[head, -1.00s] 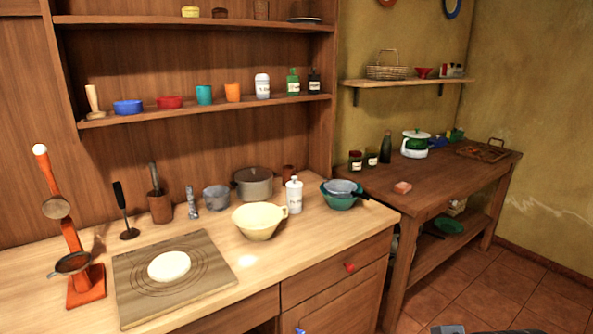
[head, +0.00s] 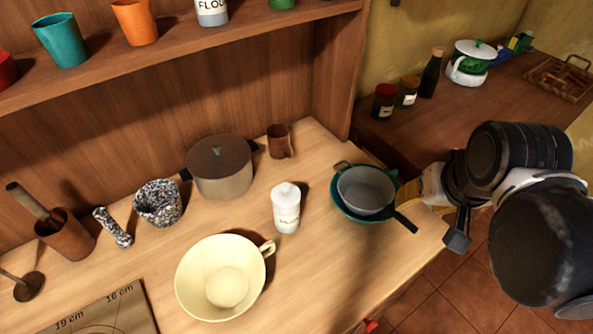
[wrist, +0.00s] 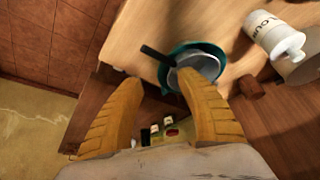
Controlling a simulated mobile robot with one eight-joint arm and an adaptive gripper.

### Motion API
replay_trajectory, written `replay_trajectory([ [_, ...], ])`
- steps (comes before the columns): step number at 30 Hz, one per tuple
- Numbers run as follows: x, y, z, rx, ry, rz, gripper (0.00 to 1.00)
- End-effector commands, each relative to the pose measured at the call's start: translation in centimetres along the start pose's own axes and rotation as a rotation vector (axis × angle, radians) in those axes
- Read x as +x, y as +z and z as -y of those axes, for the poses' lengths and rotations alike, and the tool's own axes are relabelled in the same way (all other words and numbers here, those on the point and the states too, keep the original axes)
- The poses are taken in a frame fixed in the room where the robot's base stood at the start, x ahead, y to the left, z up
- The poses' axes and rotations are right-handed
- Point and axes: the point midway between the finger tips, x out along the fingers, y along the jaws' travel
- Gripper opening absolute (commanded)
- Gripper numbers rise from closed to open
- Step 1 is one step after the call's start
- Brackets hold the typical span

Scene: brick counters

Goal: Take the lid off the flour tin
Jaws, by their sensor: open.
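The flour tin (head: 286,212) is a white, labelled canister standing upright on the wooden counter, between the pot and the colander. Its white knobbed lid (head: 286,190) is on it. In the wrist view the tin (wrist: 265,28) is at the upper right, its label reading as flour, with the lid (wrist: 288,43) on its near end. My gripper (head: 418,192) is at the right in the head view, beyond the colander and apart from the tin. In the wrist view its two yellow fingers (wrist: 157,83) are spread with nothing between them.
A teal colander with a grey pan (head: 365,190) stands between tin and gripper. A cream bowl (head: 207,275), a lidded pot (head: 222,170) and a brown cup (head: 279,141) surround the tin. Another flour-labelled canister (head: 212,12) is on the shelf (head: 180,52).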

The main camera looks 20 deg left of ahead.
Motion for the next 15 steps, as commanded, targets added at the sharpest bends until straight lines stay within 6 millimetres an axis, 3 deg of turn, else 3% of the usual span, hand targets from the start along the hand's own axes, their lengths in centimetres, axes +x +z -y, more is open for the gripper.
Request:
replay_trajectory([
  [1, -2.2, -2.7, 2.6, -0.047, -0.023, 0.044, 0.44],
  [6, -3.7, -6.7, 11.5, -0.187, -0.068, 0.207, 0.44],
  [12, -3.9, -7.6, 20.6, -0.326, -0.077, 0.355, 0.44],
  [15, -3.7, -7.2, 23.4, -0.369, -0.073, 0.400, 0.44],
])
